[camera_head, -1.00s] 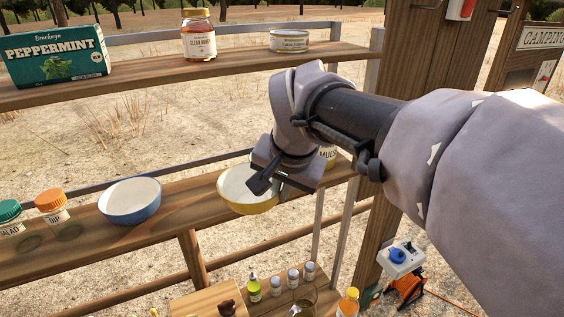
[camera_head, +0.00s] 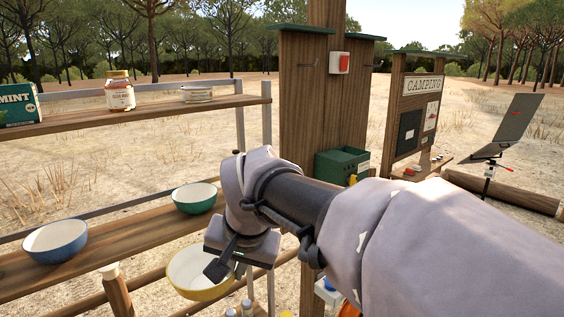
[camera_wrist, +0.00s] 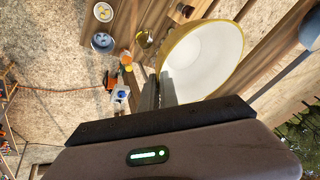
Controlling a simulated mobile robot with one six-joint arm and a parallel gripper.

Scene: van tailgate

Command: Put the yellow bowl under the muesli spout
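The yellow bowl (camera_head: 186,282), pale inside, is tilted at my gripper in the head view, in front of the wooden shelf and clear of it. My gripper (camera_head: 222,265) is at the bowl's right side. In the wrist view the two fingers (camera_wrist: 159,94) are close together at the rim of the yellow bowl (camera_wrist: 205,58) and look shut on it. The muesli dispenser and its spout do not show now; my arm may hide them.
A blue bowl (camera_head: 56,242) and a green bowl (camera_head: 195,198) stand on the lower shelf (camera_head: 130,232). The upper shelf (camera_head: 150,114) holds a peppermint box, a jar and a tin. Wooden posts, a dark green box (camera_head: 342,163) and a camping board (camera_head: 415,115) are to the right.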

